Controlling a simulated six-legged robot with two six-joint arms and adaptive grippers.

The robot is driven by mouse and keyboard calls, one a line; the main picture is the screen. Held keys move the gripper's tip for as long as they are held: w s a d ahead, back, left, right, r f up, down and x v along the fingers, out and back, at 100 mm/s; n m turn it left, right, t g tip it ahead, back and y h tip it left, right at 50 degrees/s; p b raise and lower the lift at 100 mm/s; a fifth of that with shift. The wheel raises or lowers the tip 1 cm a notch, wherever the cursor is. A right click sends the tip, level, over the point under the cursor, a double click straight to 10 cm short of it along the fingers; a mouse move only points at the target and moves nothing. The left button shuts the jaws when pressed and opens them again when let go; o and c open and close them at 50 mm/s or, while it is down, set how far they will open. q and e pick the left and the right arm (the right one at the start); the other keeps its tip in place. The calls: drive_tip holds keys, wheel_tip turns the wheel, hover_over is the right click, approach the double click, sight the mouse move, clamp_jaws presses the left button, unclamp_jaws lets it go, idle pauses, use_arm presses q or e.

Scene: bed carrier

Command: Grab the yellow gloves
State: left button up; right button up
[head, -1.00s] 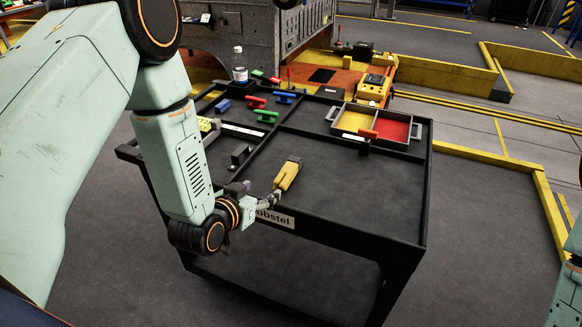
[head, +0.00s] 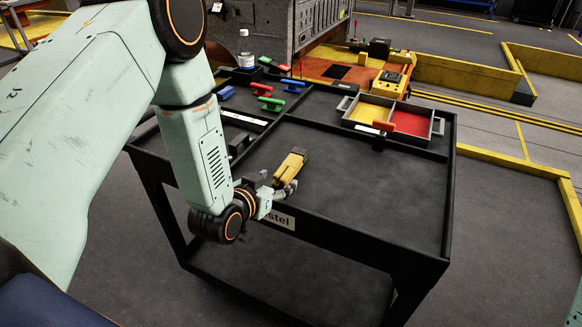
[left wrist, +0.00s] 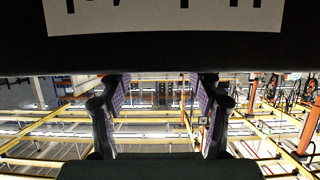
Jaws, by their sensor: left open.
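The yellow gloves (head: 290,167) lie as a small bundle on the black cart top (head: 340,185), near its front edge. My left gripper (head: 279,187) is at that edge, right beside the near end of the gloves. I cannot tell from the head view whether it touches them. In the left wrist view its two fingers (left wrist: 161,88) stand apart with nothing seen between them, and the gloves do not show there. The cart's dark edge with a white label (left wrist: 165,14) fills the top of that view. My right gripper is not in view.
A tray with yellow and red compartments (head: 440,127) stands at the back right of the cart. Red, green and blue clamp-like pieces (head: 268,97) and a bottle (head: 246,60) are at the back left. The cart top right of the gloves is clear.

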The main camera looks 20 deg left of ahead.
sight(280, 176)
use_arm(q)
drive_tip(key=x, duration=0.5)
drive_tip(key=shift+a+r+b, duration=0.1)
drive_tip(key=shift+r+b, duration=0.1)
drive_tip(key=shift+b, duration=0.15)
drive_tip(key=shift+w+a+f, duration=0.1)
drive_tip(key=shift+w+f, duration=0.05)
drive_tip(key=shift+w, duration=0.3)
drive_tip(key=shift+c, duration=0.2)
drive_tip(key=shift+w, duration=0.1)
drive_tip(key=c, duration=1.2)
